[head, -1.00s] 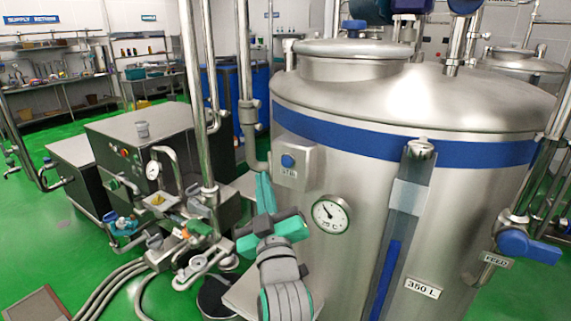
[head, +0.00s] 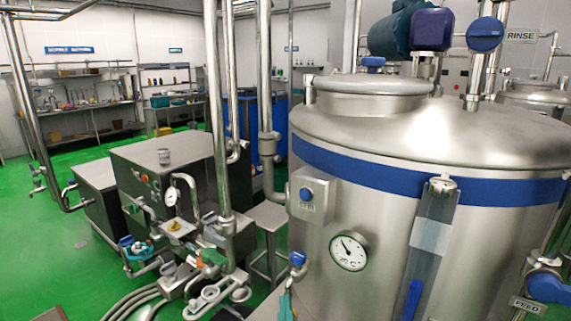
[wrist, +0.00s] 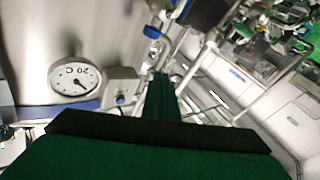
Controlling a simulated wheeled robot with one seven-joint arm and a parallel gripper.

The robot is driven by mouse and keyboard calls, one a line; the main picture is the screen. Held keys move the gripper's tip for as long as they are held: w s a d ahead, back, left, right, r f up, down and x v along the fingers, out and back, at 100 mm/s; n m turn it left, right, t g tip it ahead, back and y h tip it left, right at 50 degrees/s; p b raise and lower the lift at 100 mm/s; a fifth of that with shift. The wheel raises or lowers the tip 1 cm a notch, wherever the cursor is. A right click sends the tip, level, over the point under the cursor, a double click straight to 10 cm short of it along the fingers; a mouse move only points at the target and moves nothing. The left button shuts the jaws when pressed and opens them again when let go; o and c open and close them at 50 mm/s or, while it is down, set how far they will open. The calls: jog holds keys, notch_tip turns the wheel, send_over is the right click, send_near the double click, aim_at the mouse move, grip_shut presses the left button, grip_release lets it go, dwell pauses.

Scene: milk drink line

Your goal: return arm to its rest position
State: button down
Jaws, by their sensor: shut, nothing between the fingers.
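My gripper (head: 287,303) shows only as a teal finger tip at the bottom edge of the head view, in front of the steel tank (head: 350,205). The rest of my arm is below the picture. In the wrist view my gripper (wrist: 161,98) is a narrow dark green pair of fingers, shut with nothing held. The tank wall and its round dial gauge (wrist: 75,83) fill the left of that view, tilted. The gripper looks apart from the tank, but the exact gap cannot be told.
A small blue-handled tap (head: 298,259) juts from the tank just above my finger tip. A grey switch box (head: 311,198) is higher on the wall. Pipes and a pump assembly (head: 210,260) crowd the left. Green floor (head: 60,240) is open farther left.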

jog(key=s+f+m+g+h, duration=0.1)
jog(key=s+f+m+g, duration=0.1)
jog(key=s+f, duration=1.55)
jog(key=s+f+m+g, duration=0.1)
jog(key=s+f, duration=0.1)
jog(key=s, duration=0.8)
jog(key=s+f+m+g, duration=0.1)
jog(key=s+f, duration=0.1)
jog(key=s, duration=0.9)
jog(key=shift+s, duration=0.15)
